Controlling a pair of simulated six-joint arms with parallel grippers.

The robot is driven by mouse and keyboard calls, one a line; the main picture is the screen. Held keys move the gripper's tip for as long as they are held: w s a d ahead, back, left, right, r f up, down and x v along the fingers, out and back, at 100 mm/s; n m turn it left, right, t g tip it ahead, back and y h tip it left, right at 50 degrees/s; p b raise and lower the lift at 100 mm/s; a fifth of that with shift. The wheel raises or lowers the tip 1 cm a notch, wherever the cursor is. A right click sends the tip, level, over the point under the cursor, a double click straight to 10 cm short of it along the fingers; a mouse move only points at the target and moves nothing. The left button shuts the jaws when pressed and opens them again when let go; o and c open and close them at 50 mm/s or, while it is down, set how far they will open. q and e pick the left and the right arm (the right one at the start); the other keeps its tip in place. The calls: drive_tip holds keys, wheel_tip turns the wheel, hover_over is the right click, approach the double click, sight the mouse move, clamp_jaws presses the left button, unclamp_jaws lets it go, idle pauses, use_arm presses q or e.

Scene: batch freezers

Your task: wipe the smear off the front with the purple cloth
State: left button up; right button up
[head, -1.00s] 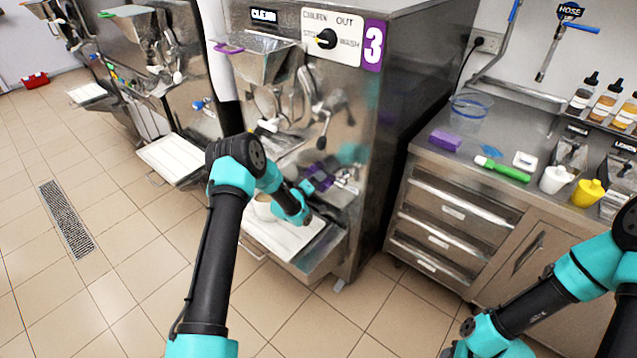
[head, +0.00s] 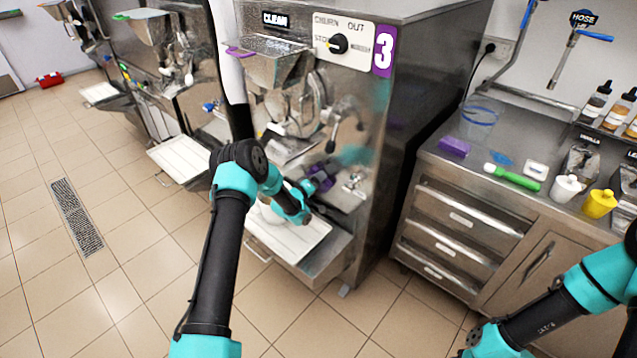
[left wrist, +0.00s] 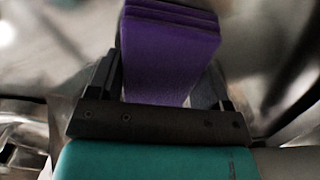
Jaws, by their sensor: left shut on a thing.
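My left gripper (head: 312,186) is shut on the purple cloth (left wrist: 168,50), at the lower front of the steel batch freezer marked 3 (head: 372,120). The cloth looks like a folded, layered pad in the left wrist view and stands out beyond the fingers. In the head view only a little purple shows between gripper and front panel. The cloth is at or very near the panel; I cannot tell whether it touches. My right gripper is out of view.
A spout and handle (head: 338,115) jut from the front above my gripper. A white drip tray (head: 290,238) sticks out below. The counter (head: 430,150) at right holds a purple sponge (head: 454,147), a green-handled tool (head: 515,178) and bottles.

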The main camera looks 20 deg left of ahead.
use_arm(q)
drive_tip(key=shift+w+a+r, duration=0.1)
drive_tip(key=shift+w+r, duration=0.05)
drive_tip(key=shift+r, duration=0.05)
drive_tip(key=shift+w+a, duration=0.2)
drive_tip(key=shift+a, duration=0.6)
drive_tip(key=shift+w+a, duration=0.2)
drive_tip(key=shift+a, duration=0.55)
drive_tip(key=shift+c, duration=0.3)
drive_tip(key=shift+f, duration=0.1)
drive_tip(key=shift+s, duration=0.1)
drive_tip(key=shift+v, duration=3)
drive_tip(key=shift+s+a, duration=0.1)
drive_tip(key=v, duration=0.2)
drive_tip(key=shift+s+a, duration=0.1)
drive_tip(key=shift+s, duration=0.25)
